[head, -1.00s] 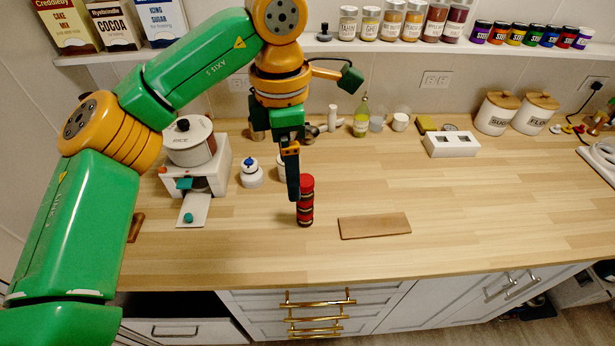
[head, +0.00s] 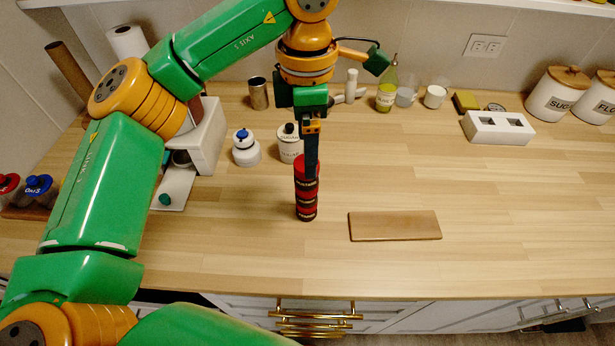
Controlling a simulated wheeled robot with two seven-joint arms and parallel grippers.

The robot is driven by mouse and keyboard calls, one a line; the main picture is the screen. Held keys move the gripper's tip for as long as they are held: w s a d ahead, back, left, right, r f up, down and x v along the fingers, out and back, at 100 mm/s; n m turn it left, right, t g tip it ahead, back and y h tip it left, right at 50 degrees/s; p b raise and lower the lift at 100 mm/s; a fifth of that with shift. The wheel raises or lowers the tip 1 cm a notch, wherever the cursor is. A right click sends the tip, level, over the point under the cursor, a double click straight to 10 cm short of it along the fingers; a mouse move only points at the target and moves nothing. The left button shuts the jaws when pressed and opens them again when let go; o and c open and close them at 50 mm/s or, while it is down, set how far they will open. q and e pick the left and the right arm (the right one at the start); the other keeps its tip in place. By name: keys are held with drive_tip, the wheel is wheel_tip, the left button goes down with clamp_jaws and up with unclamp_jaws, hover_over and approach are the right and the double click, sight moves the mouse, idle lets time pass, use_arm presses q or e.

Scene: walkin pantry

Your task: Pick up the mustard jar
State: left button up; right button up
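A narrow upright column of red jars with dark bands (head: 306,202) stands on the wooden counter. The top one, with a red lid and a dark label that seems to read mustard, is the mustard jar (head: 299,176). My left gripper (head: 312,172) points straight down at the top of the column, and its fingers overlap the mustard jar's right side in the picture. I see the fingers edge-on, so their gap and any contact are hidden. The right gripper is not in view.
A brown board (head: 394,226) lies right of the column. A white jar (head: 290,144) and a blue-topped bottle (head: 245,148) stand behind left. A white holder with two openings (head: 499,129) and canisters (head: 557,94) stand back right. The front right counter is clear.

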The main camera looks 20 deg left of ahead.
use_arm(q)
wheel_tip(320, 180, down, 5)
drive_tip(key=shift+f+p, duration=0.2)
drive_tip(key=shift+p, duration=1)
drive_tip(key=shift+f, duration=0.2)
drive_tip(key=c, duration=1.4)
